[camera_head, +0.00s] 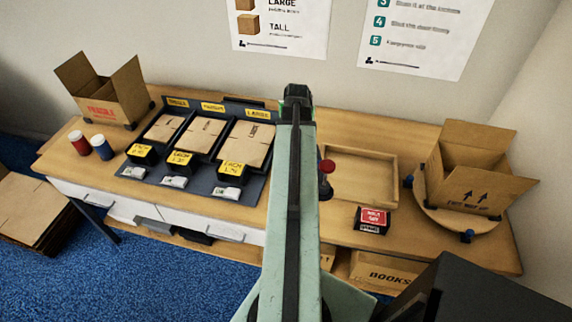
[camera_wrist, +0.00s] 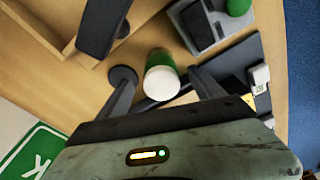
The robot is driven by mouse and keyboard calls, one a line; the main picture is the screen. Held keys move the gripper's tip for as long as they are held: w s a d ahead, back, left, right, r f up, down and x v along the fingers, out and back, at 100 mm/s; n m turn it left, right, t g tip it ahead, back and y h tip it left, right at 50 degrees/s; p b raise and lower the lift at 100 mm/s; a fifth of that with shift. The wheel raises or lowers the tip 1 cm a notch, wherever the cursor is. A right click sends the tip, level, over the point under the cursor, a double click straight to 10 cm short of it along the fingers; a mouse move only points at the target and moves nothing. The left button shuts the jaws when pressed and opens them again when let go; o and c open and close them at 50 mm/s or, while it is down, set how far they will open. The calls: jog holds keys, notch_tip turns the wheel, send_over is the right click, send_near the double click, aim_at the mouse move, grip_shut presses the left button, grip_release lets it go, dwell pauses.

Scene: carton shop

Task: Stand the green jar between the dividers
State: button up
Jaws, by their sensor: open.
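The green jar (camera_wrist: 161,66) stands on the wooden bench in the wrist view, its white lid towards the camera. My gripper (camera_wrist: 165,80) is open, with one dark finger on each side of the jar. I cannot tell whether either finger touches it. In the head view my arm runs up the middle and hides the jar; the gripper end (camera_head: 297,94) points away over the bench. An open carton (camera_head: 474,180) stands on a round wooden turntable (camera_head: 435,208) at the right. Its inside is mostly hidden and I see no dividers.
A shallow wooden tray (camera_head: 395,180), a red-knobbed tool (camera_head: 327,168) and a small red box (camera_head: 373,219) lie between my arm and the turntable. A black rack (camera_head: 253,186) of flat cartons, a blue jar (camera_head: 102,147), a red jar (camera_head: 78,140) and another open carton (camera_head: 130,93) are left.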

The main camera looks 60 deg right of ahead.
jog(key=f+b, duration=0.2)
jog(key=w+f+b, duration=0.1)
jog(key=f+b, duration=0.2)
jog(key=shift+f, duration=0.15)
jog(key=shift+r, duration=0.2)
grip_shut()
notch_tip(320, 180, up, 10)
jog(key=p, duration=1)
jog(key=shift+r, duration=0.1)
